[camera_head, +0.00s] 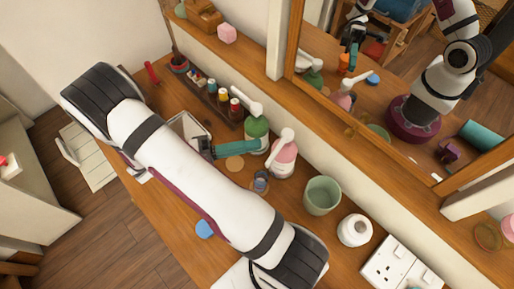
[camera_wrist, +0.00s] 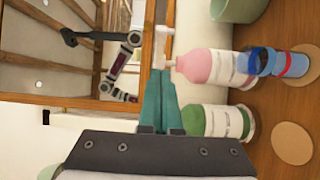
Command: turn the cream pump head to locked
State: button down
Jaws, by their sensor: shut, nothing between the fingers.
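Two pump bottles stand by the wall: a green bottle (camera_head: 258,130) with a white pump head (camera_head: 248,105), and a pink bottle (camera_head: 284,160) with a white pump head (camera_head: 281,142). I cannot tell which one is the cream. My gripper (camera_head: 257,145), with teal fingers, is shut and empty, in front of the green bottle and left of the pink one. In the wrist view the fingertips (camera_wrist: 159,73) are close to the pink bottle's pump head (camera_wrist: 164,48); contact is unclear. The green bottle (camera_wrist: 215,121) is partly behind the fingers, which hide its pump.
A tray of small coloured bottles (camera_head: 222,100) lies behind my arm. A blue-capped item (camera_head: 261,182), green cup (camera_head: 322,194), white jar (camera_head: 354,230) and socket plate (camera_head: 392,265) stand to the right. A blue piece (camera_head: 205,229) lies near the front. The mirror (camera_head: 390,90) rises behind.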

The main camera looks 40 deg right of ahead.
aim_at(274, 151)
jog(key=shift+s+d, duration=0.25)
jog(key=shift+s, duration=0.9)
jog(key=shift+s+n+t+h, duration=0.4)
jog(key=shift+n+t, duration=0.1)
jog(key=shift+t, duration=0.2)
jog(key=shift+s+n+t, duration=0.2)
jog(key=shift+n+t, duration=0.1)
jog(key=shift+t, duration=0.1)
jog(key=s+d, duration=0.4)
jog(key=s, duration=0.3)
jog(key=shift+s+d, duration=0.15)
jog(key=shift+s, duration=0.1)
